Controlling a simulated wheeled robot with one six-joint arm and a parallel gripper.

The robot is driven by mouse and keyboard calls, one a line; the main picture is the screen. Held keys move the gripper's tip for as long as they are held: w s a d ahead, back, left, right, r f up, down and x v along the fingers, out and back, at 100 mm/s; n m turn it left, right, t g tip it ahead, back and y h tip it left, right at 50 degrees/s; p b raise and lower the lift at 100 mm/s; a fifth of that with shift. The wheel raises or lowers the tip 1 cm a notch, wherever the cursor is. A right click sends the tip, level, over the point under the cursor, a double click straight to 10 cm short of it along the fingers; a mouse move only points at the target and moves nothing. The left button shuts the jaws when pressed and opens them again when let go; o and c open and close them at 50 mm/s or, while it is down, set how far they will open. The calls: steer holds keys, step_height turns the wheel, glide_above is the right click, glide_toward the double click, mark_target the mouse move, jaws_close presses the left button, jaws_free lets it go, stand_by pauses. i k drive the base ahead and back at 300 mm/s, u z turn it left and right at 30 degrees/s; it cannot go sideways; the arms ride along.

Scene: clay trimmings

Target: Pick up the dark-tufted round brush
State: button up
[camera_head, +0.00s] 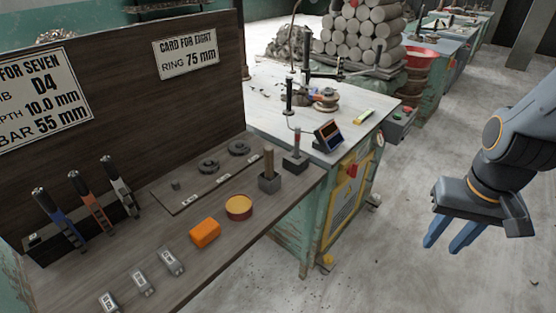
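No dark tuft shows clearly, so I cannot tell for sure which thing is the round brush. A wooden handle (268,158) stands upright in a dark square block (270,183) near the right end of the wooden shelf. A thinner reddish upright handle (297,137) stands in another dark block (295,163) just behind it. The lower ends of both are hidden in the blocks. My gripper (444,248), with blue fingers, hangs over the floor at the right, well away from the shelf. Its fingers are apart, with nothing visible between them.
The shelf (205,275) holds a yellow-topped round tin (239,207), an orange block (205,232), small grey labelled blocks (143,283) and a dark board (196,191) with rings. Upright tools (91,203) stand at left against the sign panel. Open floor (400,190) lies between shelf and gripper.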

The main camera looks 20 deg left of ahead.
mark_target(269, 151)
steer(key=u, duration=0.2)
steer(key=i, duration=0.6)
steer(key=u, duration=1.05)
steer(key=i, duration=0.4)
steer(key=u, duration=0.4)
